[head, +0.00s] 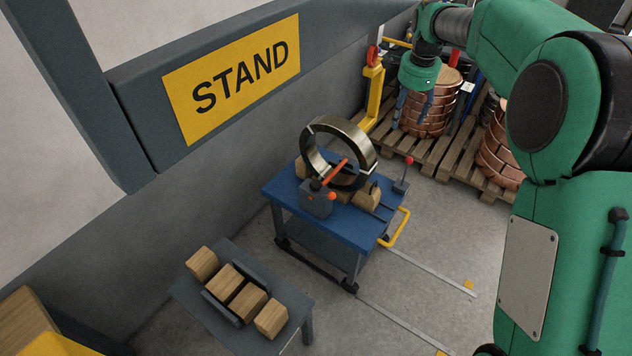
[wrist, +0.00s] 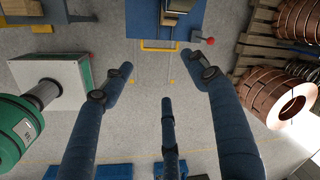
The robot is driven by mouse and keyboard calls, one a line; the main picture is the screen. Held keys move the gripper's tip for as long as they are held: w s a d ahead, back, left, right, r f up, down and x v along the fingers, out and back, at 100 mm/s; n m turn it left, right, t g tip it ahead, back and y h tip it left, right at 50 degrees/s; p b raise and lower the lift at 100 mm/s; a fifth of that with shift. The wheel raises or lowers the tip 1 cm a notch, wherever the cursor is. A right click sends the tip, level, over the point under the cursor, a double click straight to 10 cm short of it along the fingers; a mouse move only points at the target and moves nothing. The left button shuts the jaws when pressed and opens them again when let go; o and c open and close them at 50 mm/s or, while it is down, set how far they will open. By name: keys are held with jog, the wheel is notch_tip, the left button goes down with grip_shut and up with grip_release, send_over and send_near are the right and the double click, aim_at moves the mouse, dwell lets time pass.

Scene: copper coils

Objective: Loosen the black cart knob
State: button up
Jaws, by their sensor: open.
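The blue cart (head: 338,224) stands in the middle of the head view, with a metal ring (head: 364,141) upright on it among wooden blocks. No black knob can be made out with certainty; a small dark upright piece (head: 374,188) shows at the ring's right side. A lever with a red ball (head: 409,160) stands at the cart's right corner and also shows in the wrist view (wrist: 210,41). My gripper (head: 414,106) is open and empty, above and beyond the cart. In the wrist view my gripper's (wrist: 157,64) blue fingers are spread over bare floor, the cart's edge (wrist: 145,21) beyond them.
A yellow handle (head: 398,230) sticks out from the cart. Copper coils (head: 428,112) stand on wooden pallets (head: 447,160) at the back right. A small table (head: 297,303) with wooden blocks stands in front left. Grey floor (head: 440,240) right of the cart is clear.

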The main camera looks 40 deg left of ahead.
jog(key=a+f+m+g+p, duration=0.1)
jog(key=a+f+m, duration=0.1)
jog(key=a+f, duration=1.35)
jog(key=m+h, duration=0.1)
jog(key=m, duration=0.1)
send_over(316, 183)
notch_tip(316, 183, down, 14)
jog(key=shift+f+g+p, duration=0.1)
jog(key=shift+g+p, duration=0.2)
jog(key=shift+f, duration=0.15)
notch_tip(316, 183, down, 14)
jog(key=shift+r+b, duration=0.25)
jog(key=shift+b, duration=0.8)
jog(key=c, duration=1.2)
